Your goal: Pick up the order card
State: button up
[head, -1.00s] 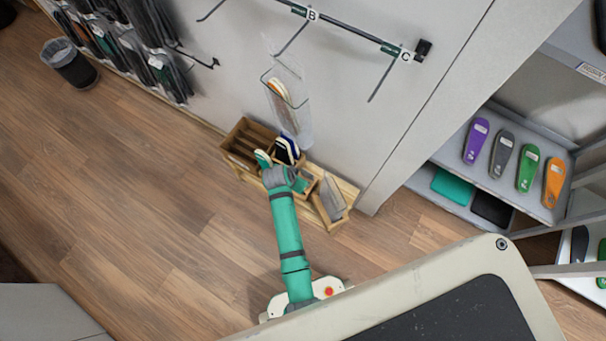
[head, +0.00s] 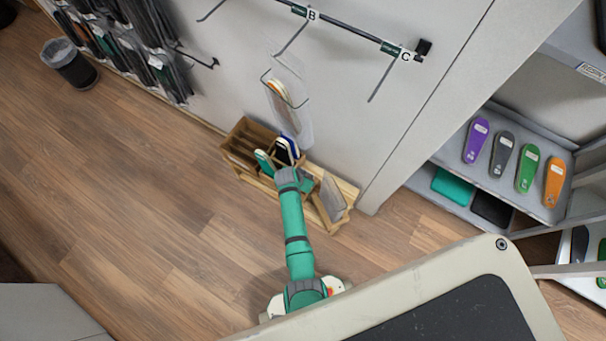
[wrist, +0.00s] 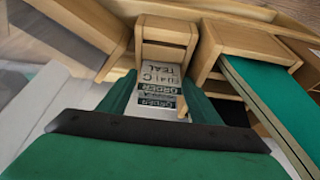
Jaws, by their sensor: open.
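The order card (wrist: 158,82) is white with dark printed bands and the words "C TEAL", in the middle of the wrist view. It sits low among wooden compartment walls, upside of its print facing me. My gripper (wrist: 158,104) is open, with one green finger on each side of the card. Whether either finger touches the card cannot be told. The card's lower part is hidden by my gripper. In the head view my arm covers the card, and the fingertips are hidden at the wooden organizer (head: 238,150).
Teal and dark insoles (head: 284,150) stand in the organizer, beside a clear panel (head: 333,198). A teal slab (wrist: 262,98) lies close to my gripper's right. A clear holder (head: 285,100) hangs on the wall above. Open floor (head: 150,210) lies to the left.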

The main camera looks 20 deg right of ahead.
jog(key=c, duration=0.8)
jog(key=shift+r, duration=5)
